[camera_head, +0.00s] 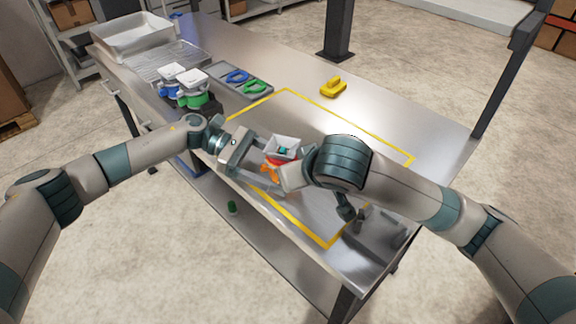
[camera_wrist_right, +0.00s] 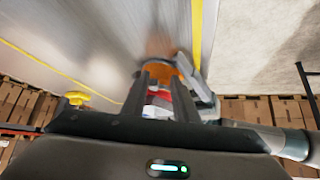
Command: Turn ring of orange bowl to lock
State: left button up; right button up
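The orange bowl (camera_head: 268,171) is at the table's near edge, mostly hidden by my grippers. A red ring (camera_head: 279,161) and a white open-topped hopper (camera_head: 283,146) with something teal inside show at it. The bowl (camera_wrist_right: 160,73) also shows blurred in the right wrist view, with red parts (camera_wrist_right: 158,96) between my right fingers. My left gripper (camera_head: 277,168) has its fingers spread either side of the bowl; contact is unclear. My right gripper (camera_wrist_right: 163,88) has its fingers apart around the red and white parts; whether they press is unclear.
Blue (camera_head: 171,76) and green (camera_head: 190,90) dispensers with white tops stand at the left. A grey tray (camera_head: 225,75) holds blue and green rings. A yellow piece (camera_head: 333,87) lies farther back. Yellow tape (camera_head: 350,124) frames mostly clear tabletop. A green piece (camera_head: 232,207) lies below the table's edge.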

jog(key=shift+a+r, duration=0.1)
jog(key=shift+a, duration=1)
dwell(1.1)
jog(key=shift+w+d, duration=0.15)
jog(key=shift+d, duration=0.25)
dwell(0.4)
jog(key=shift+r, duration=0.1)
jog(key=v, duration=0.7)
dwell(0.4)
jog(key=shift+o, duration=0.3)
